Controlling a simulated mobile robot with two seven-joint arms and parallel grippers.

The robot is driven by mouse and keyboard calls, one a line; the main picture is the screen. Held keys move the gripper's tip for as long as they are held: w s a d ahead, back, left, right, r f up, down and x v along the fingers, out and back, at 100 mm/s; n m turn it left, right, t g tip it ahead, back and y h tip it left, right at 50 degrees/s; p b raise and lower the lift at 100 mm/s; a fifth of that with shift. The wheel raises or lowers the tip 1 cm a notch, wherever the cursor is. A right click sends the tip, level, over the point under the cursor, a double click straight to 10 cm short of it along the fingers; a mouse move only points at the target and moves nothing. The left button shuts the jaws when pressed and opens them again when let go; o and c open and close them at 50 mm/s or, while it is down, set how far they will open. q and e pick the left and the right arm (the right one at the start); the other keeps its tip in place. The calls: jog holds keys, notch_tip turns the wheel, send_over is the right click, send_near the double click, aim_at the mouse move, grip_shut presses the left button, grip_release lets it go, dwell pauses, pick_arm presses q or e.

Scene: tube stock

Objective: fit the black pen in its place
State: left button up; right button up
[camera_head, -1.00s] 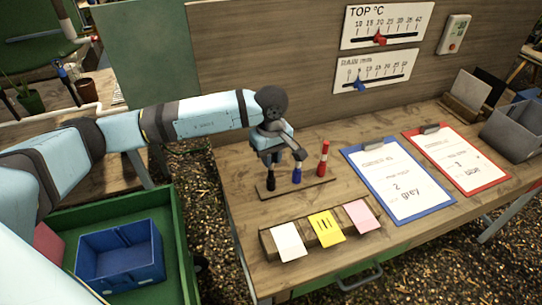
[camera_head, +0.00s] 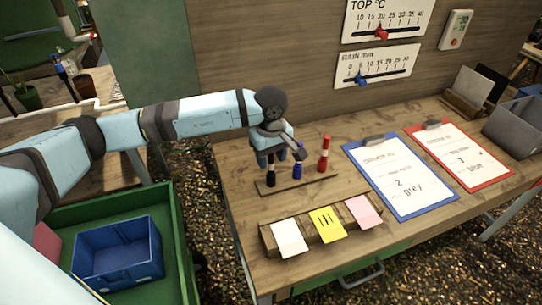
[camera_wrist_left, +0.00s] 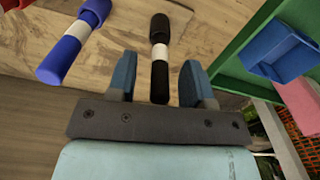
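The black pen (camera_head: 271,177), with a white band, stands upright on a thin wooden strip (camera_head: 313,183) at the left end of a short row. Beside it stand a blue pen (camera_head: 297,170) and a red pen (camera_head: 323,152). My left gripper (camera_head: 277,154) is over the black pen and hides its upper part in the head view. In the left wrist view, the black pen (camera_wrist_left: 160,85) is between the two open fingers (camera_wrist_left: 160,88), with a gap on each side. The blue pen (camera_wrist_left: 68,55) is outside the fingers. My right gripper is not in view.
A wooden block with white, yellow and pink cards (camera_head: 325,224) lies in front of the strip. Blue (camera_head: 404,214) and red (camera_head: 484,180) clipboards lie to the right. A blue bin (camera_head: 118,278) sits in a green tray (camera_head: 180,235) at the left.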

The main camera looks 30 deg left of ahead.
pick_arm(q)
notch_tip(320, 180, up, 14)
jog(key=shift+b, duration=0.45)
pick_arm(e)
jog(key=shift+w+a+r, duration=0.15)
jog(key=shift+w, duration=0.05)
pick_arm(q)
jog(key=shift+f, duration=0.15)
